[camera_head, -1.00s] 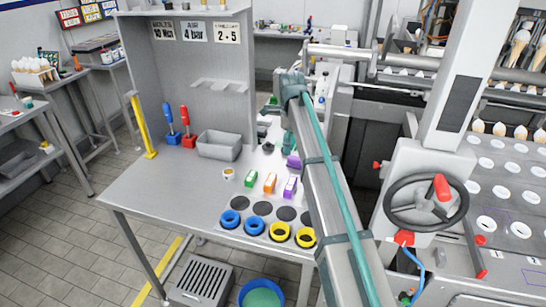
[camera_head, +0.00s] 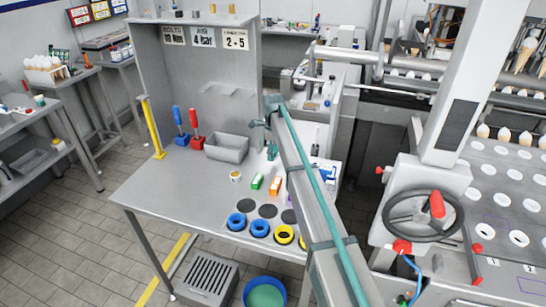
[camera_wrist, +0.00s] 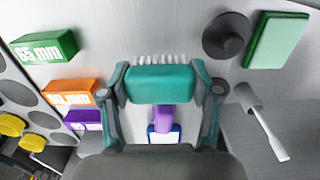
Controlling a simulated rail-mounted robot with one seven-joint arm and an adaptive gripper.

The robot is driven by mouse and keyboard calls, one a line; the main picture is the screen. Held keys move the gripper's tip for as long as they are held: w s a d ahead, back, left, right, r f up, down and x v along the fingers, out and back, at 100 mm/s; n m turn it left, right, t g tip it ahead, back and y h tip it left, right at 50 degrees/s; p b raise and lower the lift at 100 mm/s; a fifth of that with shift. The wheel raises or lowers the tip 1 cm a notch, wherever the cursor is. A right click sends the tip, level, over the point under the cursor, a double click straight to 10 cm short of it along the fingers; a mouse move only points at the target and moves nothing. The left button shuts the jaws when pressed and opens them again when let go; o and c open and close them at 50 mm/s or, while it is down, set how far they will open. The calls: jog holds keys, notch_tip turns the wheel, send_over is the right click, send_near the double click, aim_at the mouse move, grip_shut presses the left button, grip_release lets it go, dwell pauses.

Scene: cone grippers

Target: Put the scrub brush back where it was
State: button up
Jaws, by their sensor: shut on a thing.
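The scrub brush (camera_wrist: 160,84) has a teal body and white bristles that point toward the top of the wrist view. My gripper (camera_wrist: 163,92) is shut on it, one finger at each end of the body. In the head view my gripper (camera_head: 271,151) is small, above the grey workbench (camera_head: 165,195) and just right of the grey bin (camera_head: 227,147). The brush cannot be told apart from the teal gripper there. I cannot tell how high the brush is above the bench, or which spot it came from.
Green (camera_wrist: 44,47), orange (camera_wrist: 70,94) and purple (camera_wrist: 84,121) blocks lie left of the brush. A dark round piece (camera_wrist: 227,35), a green pad (camera_wrist: 277,41) and a grey-handled tool (camera_wrist: 262,118) lie right. A purple-handled object (camera_wrist: 164,118) shows below it.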

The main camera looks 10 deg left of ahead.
jog(key=shift+f+p, duration=0.85)
jog(key=shift+f, duration=0.8)
jog(key=shift+f, duration=0.2)
jog(key=o, duration=0.9)
jog(key=shift+r, duration=0.1)
notch_tip(320, 180, up, 11)
jog(key=b, duration=0.4)
jog(key=shift+w+a, duration=0.1)
jog(key=shift+r, duration=0.65)
jog(key=shift+f, duration=0.1)
